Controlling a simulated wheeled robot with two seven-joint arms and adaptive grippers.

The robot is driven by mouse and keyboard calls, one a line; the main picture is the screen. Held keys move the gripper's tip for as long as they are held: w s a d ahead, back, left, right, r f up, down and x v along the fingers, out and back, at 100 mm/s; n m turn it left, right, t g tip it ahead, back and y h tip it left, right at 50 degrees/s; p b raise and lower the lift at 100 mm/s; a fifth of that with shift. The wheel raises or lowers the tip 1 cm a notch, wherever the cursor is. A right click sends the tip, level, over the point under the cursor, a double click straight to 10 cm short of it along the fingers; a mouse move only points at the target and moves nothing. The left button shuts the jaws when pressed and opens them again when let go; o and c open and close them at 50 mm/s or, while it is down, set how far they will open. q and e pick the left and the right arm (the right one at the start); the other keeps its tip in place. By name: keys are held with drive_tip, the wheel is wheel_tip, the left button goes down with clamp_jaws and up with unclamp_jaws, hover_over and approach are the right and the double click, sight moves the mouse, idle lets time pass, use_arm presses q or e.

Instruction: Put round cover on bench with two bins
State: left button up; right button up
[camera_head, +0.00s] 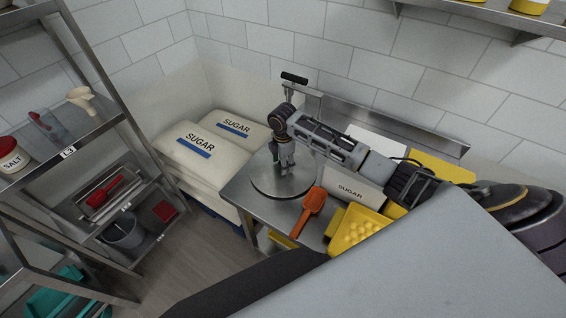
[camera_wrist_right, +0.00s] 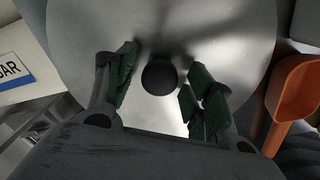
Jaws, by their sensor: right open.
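The round cover (camera_head: 263,183) is a flat, shiny metal disc lying on the left end of the steel bench (camera_head: 238,190). In the right wrist view the cover (camera_wrist_right: 90,28) fills the upper middle, with a round black knob (camera_wrist_right: 160,77) at its centre. My right gripper (camera_head: 284,168) is over the cover, pointing down. In the right wrist view the fingers of my right gripper (camera_wrist_right: 160,88) are open, one on each side of the knob, with gaps between. The knob is hidden behind the gripper in the head view. My left gripper is not in view.
A white bin marked SUGAR (camera_head: 352,188), an orange scoop (camera_head: 311,208) and a yellow mold tray (camera_head: 357,231) are right of the cover. A T-handled post (camera_head: 294,78) rises behind. Sugar sacks (camera_head: 190,150) lie to the left, beyond them a shelf rack (camera_head: 100,130).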

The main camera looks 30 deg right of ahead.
wheel_tip(320, 180, up, 12)
drive_tip(key=b, duration=0.2)
drive_tip(key=shift+s, duration=0.15)
idle(0.4)
drive_tip(key=shift+a+f, duration=0.1)
